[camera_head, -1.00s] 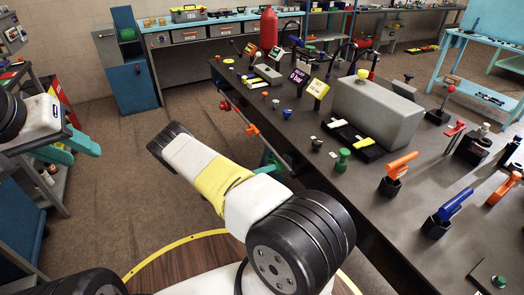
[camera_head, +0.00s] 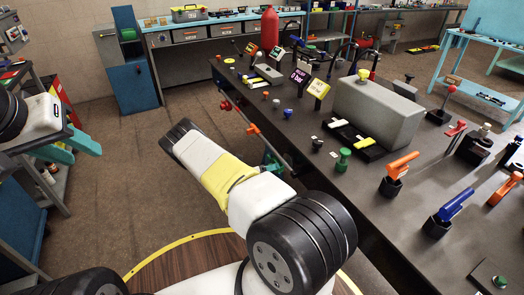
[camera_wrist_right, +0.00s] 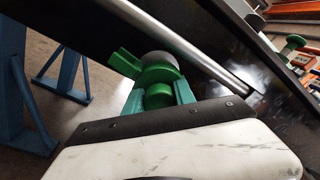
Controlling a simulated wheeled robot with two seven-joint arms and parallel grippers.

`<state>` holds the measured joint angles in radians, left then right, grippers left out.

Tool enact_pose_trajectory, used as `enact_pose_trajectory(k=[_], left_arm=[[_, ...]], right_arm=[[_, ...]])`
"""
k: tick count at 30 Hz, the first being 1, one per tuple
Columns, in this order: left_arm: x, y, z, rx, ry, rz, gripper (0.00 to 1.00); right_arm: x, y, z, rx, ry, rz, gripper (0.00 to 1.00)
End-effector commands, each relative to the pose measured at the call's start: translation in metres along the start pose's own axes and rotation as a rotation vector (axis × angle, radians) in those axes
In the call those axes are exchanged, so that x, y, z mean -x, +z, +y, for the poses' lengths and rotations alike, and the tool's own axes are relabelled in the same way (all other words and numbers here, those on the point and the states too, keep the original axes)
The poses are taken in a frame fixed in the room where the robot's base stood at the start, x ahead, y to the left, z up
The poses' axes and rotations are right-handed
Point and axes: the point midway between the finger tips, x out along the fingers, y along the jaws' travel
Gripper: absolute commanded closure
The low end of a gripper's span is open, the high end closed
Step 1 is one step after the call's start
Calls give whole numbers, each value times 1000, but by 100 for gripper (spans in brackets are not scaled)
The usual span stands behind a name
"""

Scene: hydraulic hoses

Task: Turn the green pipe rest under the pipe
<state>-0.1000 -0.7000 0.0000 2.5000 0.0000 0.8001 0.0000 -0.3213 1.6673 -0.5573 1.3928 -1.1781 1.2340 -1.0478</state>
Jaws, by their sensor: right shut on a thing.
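The green pipe rest (camera_wrist_right: 158,74) shows in the right wrist view below the silver pipe (camera_wrist_right: 190,48), with a flat green tab sticking out to its left. My right gripper (camera_wrist_right: 158,98) is shut on the rest's round lower part, one green finger on each side. In the head view the right gripper (camera_head: 270,160) is mostly hidden behind my own arm, beside the bench edge.
The dark bench (camera_head: 300,140) carries levers, knobs, small signs and a grey box (camera_head: 378,112). A shelf cart (camera_head: 50,180) stands at the left. The floor between is clear.

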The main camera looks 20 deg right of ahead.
Motion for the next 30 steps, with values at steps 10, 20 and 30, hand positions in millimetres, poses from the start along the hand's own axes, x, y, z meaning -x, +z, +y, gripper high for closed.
enact_pose_trajectory(k=[10, 20, 30], left_arm=[[0, 0, 0, 0, 0, 0, 64], [0, 0, 0, 0, 0, 0, 64], [0, 0, 0, 0, 0, 0, 64]], right_arm=[[0, 1, 0, -47, 3, -1, 100], [0, 1, 0, -271, 10, 7, 100], [0, 1, 1, -594, 21, 17, 100]])
